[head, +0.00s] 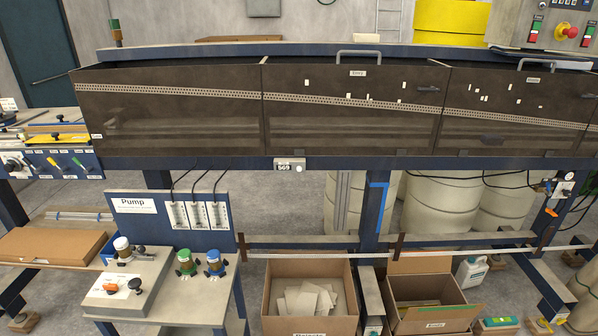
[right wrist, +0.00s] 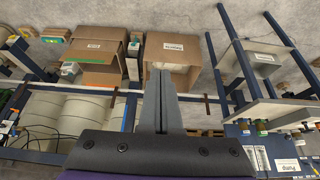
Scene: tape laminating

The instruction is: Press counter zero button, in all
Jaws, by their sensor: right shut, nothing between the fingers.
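The counter (head: 290,164) is a small light box on the blue beam under the machine's dark panels, near the middle of the head view. Its display seems to read 569. A round white button (head: 299,168) sits at its right end. The counter is not visible in the right wrist view. My right gripper (right wrist: 160,72) shows only in the right wrist view, its two grey fingers shut together with nothing between them. No gripper shows in the head view, so its distance from the counter cannot be told. My left gripper is out of view.
Below the beam stand a cardboard box (head: 310,313) with pale sheets and another open box (head: 432,318). Red and green control buttons (head: 566,32) are at upper right. The space directly before the counter looks clear.

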